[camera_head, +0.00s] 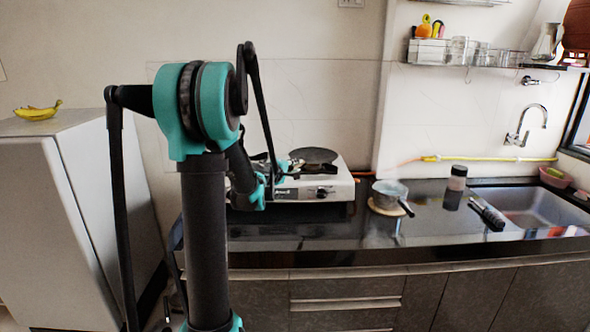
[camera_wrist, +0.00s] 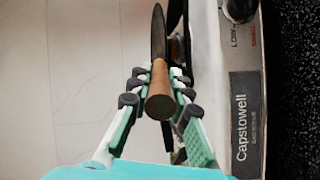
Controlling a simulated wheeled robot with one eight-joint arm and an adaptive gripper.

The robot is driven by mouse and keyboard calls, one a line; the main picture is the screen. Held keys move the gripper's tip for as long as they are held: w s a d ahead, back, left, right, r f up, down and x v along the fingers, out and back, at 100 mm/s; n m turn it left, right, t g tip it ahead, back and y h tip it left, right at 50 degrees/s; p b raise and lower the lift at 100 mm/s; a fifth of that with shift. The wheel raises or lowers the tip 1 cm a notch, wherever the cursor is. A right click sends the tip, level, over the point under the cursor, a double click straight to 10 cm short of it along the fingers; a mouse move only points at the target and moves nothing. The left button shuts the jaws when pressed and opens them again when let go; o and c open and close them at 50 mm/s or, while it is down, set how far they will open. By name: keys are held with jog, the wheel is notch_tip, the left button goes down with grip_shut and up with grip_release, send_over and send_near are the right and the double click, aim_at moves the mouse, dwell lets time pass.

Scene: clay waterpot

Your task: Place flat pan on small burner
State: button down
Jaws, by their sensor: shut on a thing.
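The flat pan (camera_head: 313,155) is a dark round disc over the right part of the white stove (camera_head: 335,187). In the wrist view the pan (camera_wrist: 158,35) shows edge-on, with its brown handle (camera_wrist: 159,92) towards me. My gripper (camera_wrist: 158,82) is shut on this handle, with a finger on each side. In the head view my gripper (camera_head: 284,170) is at the pan's left, partly hidden by my arm. Dark burner parts (camera_head: 320,169) show just under the pan. I cannot tell whether the pan touches them. The stove's left part is hidden behind my arm.
A small pot (camera_head: 389,192) stands on a round mat right of the stove. A dark-lidded jar (camera_head: 457,178) and a dark object (camera_head: 487,213) are near the sink (camera_head: 530,207). The black counter (camera_head: 330,233) is clear in front. A white cabinet (camera_head: 60,190) stands at left.

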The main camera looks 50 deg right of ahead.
jog(key=shift+f, duration=0.4)
jog(key=c, duration=1.4)
grip_release()
jog(key=shift+f, duration=0.1)
jog(key=v, duration=1.2)
jog(key=shift+w+a, duration=0.1)
jog(key=shift+a, duration=0.05)
